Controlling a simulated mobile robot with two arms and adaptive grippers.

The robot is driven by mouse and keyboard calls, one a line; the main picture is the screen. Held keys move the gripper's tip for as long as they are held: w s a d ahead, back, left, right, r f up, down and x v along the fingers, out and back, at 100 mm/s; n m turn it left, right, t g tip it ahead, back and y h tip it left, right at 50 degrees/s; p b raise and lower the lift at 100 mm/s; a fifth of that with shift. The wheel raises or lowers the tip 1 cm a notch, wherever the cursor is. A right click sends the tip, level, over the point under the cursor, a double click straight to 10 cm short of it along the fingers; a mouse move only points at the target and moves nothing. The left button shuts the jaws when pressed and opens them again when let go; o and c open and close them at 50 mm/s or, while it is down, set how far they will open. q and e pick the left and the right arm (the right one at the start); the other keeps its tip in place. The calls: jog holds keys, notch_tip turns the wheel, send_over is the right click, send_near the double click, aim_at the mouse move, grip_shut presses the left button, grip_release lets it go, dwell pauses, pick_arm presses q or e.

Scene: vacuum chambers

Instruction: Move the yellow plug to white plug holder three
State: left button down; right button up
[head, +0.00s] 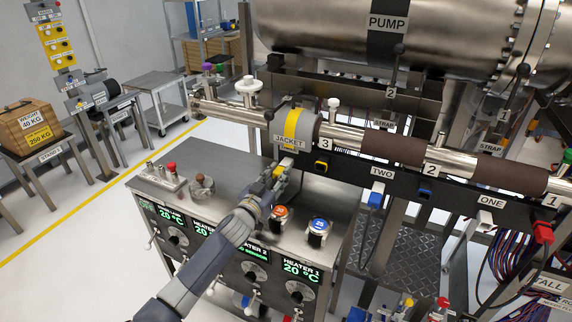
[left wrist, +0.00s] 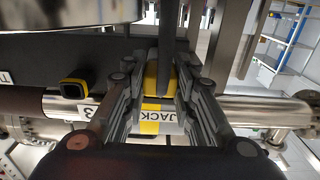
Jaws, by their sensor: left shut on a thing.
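My left gripper (head: 280,176) is at the black rail below the grey and yellow jacket, left of the yellow-rimmed socket (head: 321,168). It is shut on the yellow plug (left wrist: 152,78), which shows between the fingers (left wrist: 158,95) in the left wrist view. White plug holder three is not clearly visible; the gripper covers that stretch of rail. I cannot tell whether the plug touches a holder. The yellow-rimmed socket also shows in the left wrist view (left wrist: 75,88). My right gripper is not in view.
A blue plug (head: 375,200) hangs below label TWO and a red plug (head: 543,232) right of label ONE. The jacket (head: 292,127) and pipe (head: 340,138) lie just above the gripper. The heater cabinet (head: 190,196) with knobs and buttons stands below my forearm.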

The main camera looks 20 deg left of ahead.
pick_arm(q)
jog(key=shift+w+r, duration=0.1)
dwell(0.4)
jog(key=c, duration=1.2)
grip_release()
jog(key=shift+w, duration=0.15)
jog(key=shift+s+p, duration=0.7)
jog(key=shift+s, duration=0.65)
jog(key=s+p, duration=0.2)
jog(key=s, duration=0.2)
jog(key=shift+s+a, duration=0.1)
jog(key=shift+s, duration=0.15)
